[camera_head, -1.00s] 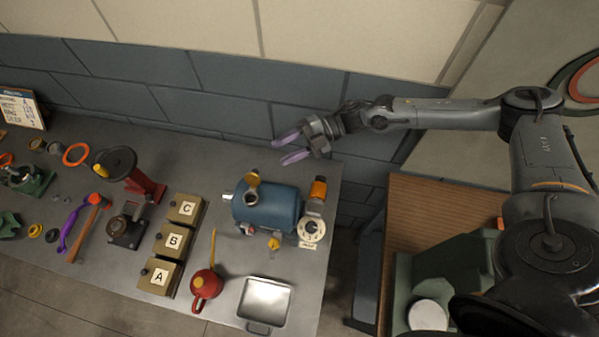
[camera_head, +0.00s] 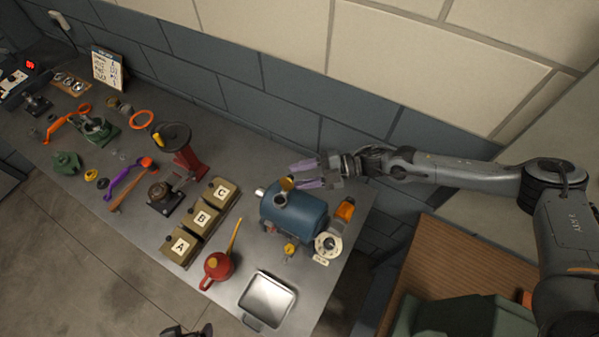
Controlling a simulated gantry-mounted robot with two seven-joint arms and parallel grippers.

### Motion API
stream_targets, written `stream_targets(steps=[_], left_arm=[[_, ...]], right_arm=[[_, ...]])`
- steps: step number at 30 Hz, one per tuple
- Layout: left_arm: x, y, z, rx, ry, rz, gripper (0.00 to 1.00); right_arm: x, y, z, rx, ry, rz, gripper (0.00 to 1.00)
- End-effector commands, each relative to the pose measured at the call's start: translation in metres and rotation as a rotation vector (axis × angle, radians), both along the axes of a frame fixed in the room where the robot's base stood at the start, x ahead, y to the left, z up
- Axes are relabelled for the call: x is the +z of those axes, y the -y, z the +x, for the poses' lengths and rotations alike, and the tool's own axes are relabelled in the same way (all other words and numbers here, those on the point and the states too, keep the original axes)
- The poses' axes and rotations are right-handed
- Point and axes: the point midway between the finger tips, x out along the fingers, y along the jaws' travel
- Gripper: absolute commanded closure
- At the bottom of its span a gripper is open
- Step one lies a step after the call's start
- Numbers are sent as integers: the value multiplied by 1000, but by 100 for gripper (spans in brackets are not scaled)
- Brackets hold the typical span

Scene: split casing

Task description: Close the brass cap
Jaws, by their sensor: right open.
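The brass cap (camera_head: 286,183) stands raised on top of the blue tank (camera_head: 297,216), beside a round filler opening (camera_head: 280,200). The opening shows dark and uncovered. My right gripper (camera_head: 295,177) is open, with its two purple fingers reaching in from the right at the cap. The fingertips are very close to the cap; I cannot tell whether they touch it. A dark part at the bottom edge looks like my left gripper (camera_head: 190,332); it is mostly cut off and its jaws cannot be read.
Right of the tank are an orange-capped part (camera_head: 344,210) and a white dial (camera_head: 327,245). Boxes A, B and C (camera_head: 201,218), a red oil can (camera_head: 218,265) and a metal tray (camera_head: 267,298) stand left and in front. The wall (camera_head: 270,110) is close behind.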

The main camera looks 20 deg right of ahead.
Motion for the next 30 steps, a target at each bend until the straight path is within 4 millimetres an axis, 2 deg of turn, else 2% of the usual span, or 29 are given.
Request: stream_targets(steps=[4,14,23,30], left_arm=[[3,2,0,4,-1,-7,8],[2,3,-1,6,-3,-11,8],[2,1,-1,1,-3,-3,8],[3,0,-1,-3,-3,3,8]], right_arm=[[-1,-7,3,-1,0,-1,53],[-2,-9,3,-1,0,-1,55],[-2,-9,3,-1,0,-1,100],[-1,-9,3,-1,6,-8,100]])
